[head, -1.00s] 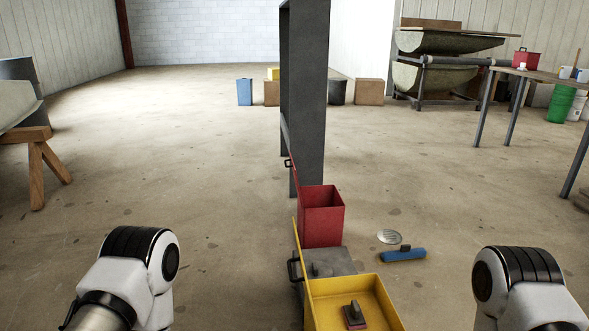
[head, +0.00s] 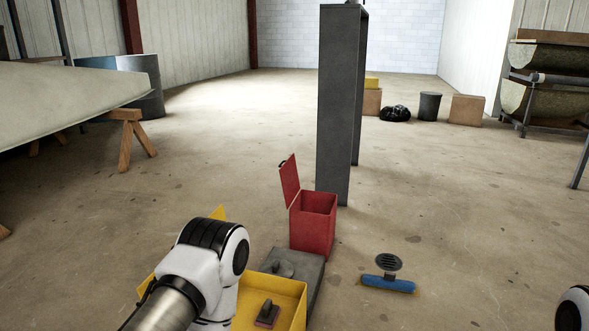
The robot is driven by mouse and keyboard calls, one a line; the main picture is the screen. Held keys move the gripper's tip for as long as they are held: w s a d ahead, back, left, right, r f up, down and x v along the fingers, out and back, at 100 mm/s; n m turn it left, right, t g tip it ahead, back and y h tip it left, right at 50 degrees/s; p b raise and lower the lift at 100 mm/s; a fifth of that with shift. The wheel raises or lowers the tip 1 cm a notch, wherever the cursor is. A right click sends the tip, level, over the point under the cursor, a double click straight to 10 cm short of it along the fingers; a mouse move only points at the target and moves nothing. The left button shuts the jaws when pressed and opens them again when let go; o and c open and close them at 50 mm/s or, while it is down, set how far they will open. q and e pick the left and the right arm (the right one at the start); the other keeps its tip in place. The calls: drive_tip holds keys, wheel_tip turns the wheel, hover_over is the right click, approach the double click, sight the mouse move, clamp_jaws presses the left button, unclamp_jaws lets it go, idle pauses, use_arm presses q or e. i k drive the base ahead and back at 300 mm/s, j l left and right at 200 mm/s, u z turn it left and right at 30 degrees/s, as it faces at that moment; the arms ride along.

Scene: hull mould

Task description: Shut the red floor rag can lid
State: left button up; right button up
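The red floor rag can (head: 312,233) stands on the floor in the middle of the head view, in front of a dark grey upright. Its red lid (head: 289,182) is open, raised at the left side of the can and tilted, with a dark handle at its top. The can's inside looks empty as far as it shows. My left arm comes in at the lower left, in front of the yellow box; its gripper is not in view. Only a bit of my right arm shows at the lower right edge; its gripper is out of view.
A yellow open box (head: 290,291) holds a small dark block (head: 267,311). A grey slab (head: 303,268) lies between it and the can. A blue tool (head: 388,284) and a round floor grate (head: 389,262) lie to the right. The dark upright (head: 337,110) stands behind.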

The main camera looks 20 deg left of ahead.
sight(288, 174)
drive_tip(key=i+l, duration=0.2)
drive_tip(key=i+l+u, duration=0.15)
drive_tip(key=l, duration=0.3)
drive_tip(key=i+l, duration=0.3)
drive_tip(key=i+l+u, duration=0.15)
drive_tip(key=l, duration=0.2)
